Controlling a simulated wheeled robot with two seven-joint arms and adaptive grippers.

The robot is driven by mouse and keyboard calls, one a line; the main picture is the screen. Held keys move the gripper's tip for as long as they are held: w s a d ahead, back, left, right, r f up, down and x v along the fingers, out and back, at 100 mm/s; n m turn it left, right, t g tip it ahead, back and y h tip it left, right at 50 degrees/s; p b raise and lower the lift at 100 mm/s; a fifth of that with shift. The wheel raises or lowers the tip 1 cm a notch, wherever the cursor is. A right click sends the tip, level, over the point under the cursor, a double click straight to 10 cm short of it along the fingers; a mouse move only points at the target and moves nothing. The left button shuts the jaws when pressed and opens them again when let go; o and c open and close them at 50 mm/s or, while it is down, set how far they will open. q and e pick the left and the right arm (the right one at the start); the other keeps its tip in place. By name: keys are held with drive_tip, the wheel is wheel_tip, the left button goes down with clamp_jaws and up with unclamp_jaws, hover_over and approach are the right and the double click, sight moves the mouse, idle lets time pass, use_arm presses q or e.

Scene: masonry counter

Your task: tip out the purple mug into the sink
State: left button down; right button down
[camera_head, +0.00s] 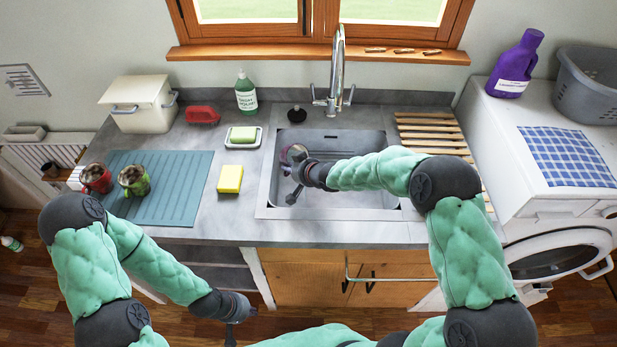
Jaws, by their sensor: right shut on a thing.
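The grey sink (347,213) is set in the counter below the tap. My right gripper (294,176) is over the left part of the sink, shut on a small rounded thing (297,153). That thing looks greyish at this size. The gripper partly hides it, and I cannot make out a purple colour or which way its opening faces. No other purple mug shows. My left gripper (239,320) hangs low in front of the counter, away from the sink. Its fingers are too small and dark to tell whether they are open.
A yellow sponge (230,179), a soap dish (243,137) and a green bottle (246,95) are left of the sink. The tap (335,75) rises behind it.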

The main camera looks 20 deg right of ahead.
drive_tip(key=shift+r+t+y+b, duration=0.15)
drive_tip(key=shift+t+y+b, duration=0.4)
drive_tip(key=shift+b, duration=0.95)
drive_tip(key=shift+t+b, duration=0.25)
drive_tip(key=shift+b, duration=0.1)
drive_tip(key=shift+s+b, duration=0.1)
drive_tip(key=shift+b, duration=0.2)
drive_tip(key=shift+b, duration=0.35)
drive_tip(key=shift+s+d+r+t+y+b, duration=0.1)
drive_tip(key=shift+r+t+y+b, duration=0.25)
drive_tip(key=shift+r+t+b, duration=0.75)
drive_tip(key=shift+s+d+r+t+y+b, duration=0.4)
drive_tip(key=shift+s+r+t+b, duration=0.25)
drive_tip(key=shift+b, duration=0.75)
drive_tip(key=shift+s+r+t+y+b, duration=0.1)
drive_tip(key=shift+r+t+y+b, duration=0.2)
drive_tip(key=shift+r+t+b, duration=0.9)
